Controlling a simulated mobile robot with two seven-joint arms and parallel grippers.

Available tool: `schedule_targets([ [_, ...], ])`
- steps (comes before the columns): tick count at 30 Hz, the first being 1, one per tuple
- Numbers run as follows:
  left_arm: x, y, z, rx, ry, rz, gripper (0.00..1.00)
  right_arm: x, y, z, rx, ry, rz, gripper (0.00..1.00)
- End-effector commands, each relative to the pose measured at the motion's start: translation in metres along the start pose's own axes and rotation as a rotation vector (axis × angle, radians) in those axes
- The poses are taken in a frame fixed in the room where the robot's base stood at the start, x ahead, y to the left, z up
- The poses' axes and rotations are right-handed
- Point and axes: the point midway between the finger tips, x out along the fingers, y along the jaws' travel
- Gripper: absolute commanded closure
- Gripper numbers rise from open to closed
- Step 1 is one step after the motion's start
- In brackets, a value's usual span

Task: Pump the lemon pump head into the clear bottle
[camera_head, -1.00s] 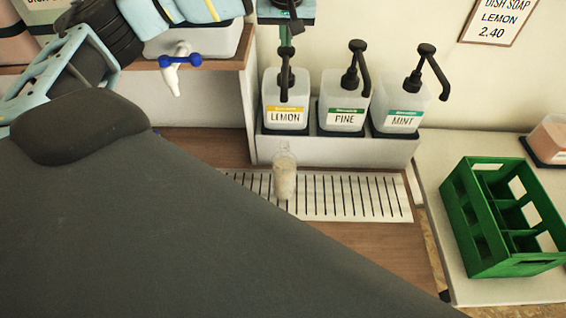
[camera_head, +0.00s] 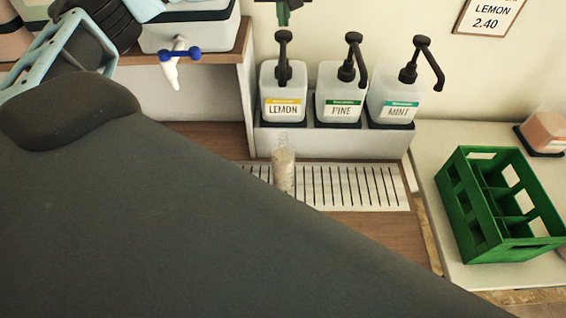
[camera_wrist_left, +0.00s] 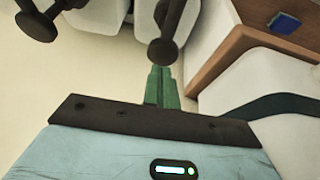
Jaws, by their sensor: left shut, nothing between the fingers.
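The lemon pump head (camera_head: 284,58) is black and stands upright on a white drum with a yellow LEMON label (camera_head: 283,110). The clear bottle (camera_head: 283,170) stands upright on the slotted drip tray, in front of that drum and below its spout. It looks pale inside below the neck; the exact level is unclear. My left gripper (camera_head: 285,14) has green fingers shut and empty, above the lemon pump head and apart from it. In the left wrist view the shut fingers (camera_wrist_left: 162,84) point toward a round black pump top (camera_wrist_left: 163,50). My right gripper is not in view.
The pine (camera_head: 340,95) and mint (camera_head: 392,95) drums stand right of the lemon one. A green crate (camera_head: 480,235) is on the right counter. A white tap with a blue handle (camera_head: 180,55) juts out at upper left. My dark body hides the lower left.

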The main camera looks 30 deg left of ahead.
Motion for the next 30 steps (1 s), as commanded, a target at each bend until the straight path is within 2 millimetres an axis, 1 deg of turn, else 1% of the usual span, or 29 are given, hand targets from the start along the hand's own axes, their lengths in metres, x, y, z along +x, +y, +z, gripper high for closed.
schedule_targets([
  [3,0.007,0.000,0.003,0.000,-0.002,-0.002,1.00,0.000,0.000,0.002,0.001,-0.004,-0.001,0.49],
  [30,0.051,0.000,0.022,0.002,-0.006,-0.005,1.00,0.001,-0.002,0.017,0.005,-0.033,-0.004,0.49],
])
